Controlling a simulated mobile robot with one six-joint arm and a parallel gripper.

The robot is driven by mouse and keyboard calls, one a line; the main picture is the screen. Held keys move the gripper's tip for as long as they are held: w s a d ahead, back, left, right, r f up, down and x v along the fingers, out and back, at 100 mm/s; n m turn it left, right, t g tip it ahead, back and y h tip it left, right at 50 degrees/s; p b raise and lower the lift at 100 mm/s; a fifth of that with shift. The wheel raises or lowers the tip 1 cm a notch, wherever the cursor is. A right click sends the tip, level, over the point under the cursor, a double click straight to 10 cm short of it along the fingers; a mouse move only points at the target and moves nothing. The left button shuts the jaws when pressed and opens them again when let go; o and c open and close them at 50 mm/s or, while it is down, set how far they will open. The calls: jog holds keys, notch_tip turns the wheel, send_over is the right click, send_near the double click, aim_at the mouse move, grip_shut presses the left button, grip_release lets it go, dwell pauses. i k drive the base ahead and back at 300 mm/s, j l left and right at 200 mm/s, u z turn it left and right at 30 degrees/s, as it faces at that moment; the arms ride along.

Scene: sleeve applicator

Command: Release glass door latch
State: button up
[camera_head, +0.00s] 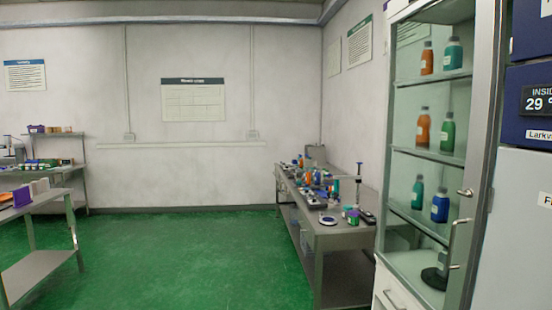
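A tall white glass-fronted cabinet (485,95) stands at the right. Behind its glass door (402,160) are shelves with orange, green, teal and blue bottles. A small metal latch knob (465,192) sits on the door's right frame, with a curved bar handle (452,240) below it. The door looks closed, though its exact fit to the frame is hard to tell. The latch's own position is too small to read. My gripper and arm do not show in this view.
A metal bench (340,238) with small instruments and bottles stands left of the cabinet. Another metal table (42,262) is at the far left. Blue and white units (515,230) adjoin the cabinet on the right. The green floor (190,255) between the benches is clear.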

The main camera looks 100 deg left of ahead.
aim_at(468, 193)
jog(key=u, duration=2.45)
jog(key=i+l, duration=0.15)
jog(key=l, duration=0.2)
jog(key=i+l, duration=0.2)
jog(key=l, duration=0.15)
